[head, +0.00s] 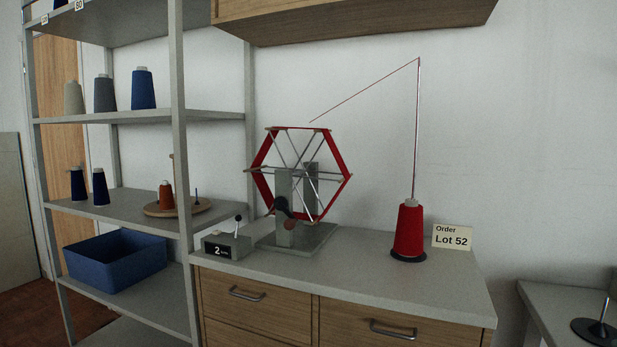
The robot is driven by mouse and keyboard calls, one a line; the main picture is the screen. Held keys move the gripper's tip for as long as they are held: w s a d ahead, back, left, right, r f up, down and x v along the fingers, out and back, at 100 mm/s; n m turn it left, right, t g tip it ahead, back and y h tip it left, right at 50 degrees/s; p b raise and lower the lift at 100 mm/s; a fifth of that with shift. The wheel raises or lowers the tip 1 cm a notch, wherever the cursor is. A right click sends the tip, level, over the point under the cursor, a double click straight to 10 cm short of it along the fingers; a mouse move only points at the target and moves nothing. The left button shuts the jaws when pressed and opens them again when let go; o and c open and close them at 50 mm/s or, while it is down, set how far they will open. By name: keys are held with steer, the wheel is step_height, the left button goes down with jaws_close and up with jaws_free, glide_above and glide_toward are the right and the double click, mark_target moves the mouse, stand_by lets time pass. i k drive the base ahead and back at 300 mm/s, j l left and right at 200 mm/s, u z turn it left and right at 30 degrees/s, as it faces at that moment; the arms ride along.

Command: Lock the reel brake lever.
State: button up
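A hexagonal reel (337,152) with red yarn around its rim stands on a grey base plate (310,240) on the counter. A dark round knob or crank part (281,203) shows in front of its post, with a small brownish disc (291,224) just below. Beside the base, at left, a grey box (226,246) with a "2" display carries a short, nearly upright lever (237,226) with a black knob. I cannot tell for sure which of these is the brake lever, or its lock state. My gripper is not in view.
A red yarn cone (409,230) stands on the right of the counter (370,267) under a tall thin rod (417,130), near an "Order Lot 52" card (452,238). Shelves (110,205) with cones and a blue bin (115,268) stand left. A cabinet (350,15) overhangs.

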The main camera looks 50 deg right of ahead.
mark_target(238, 218)
steer(key=z, duration=1.4)
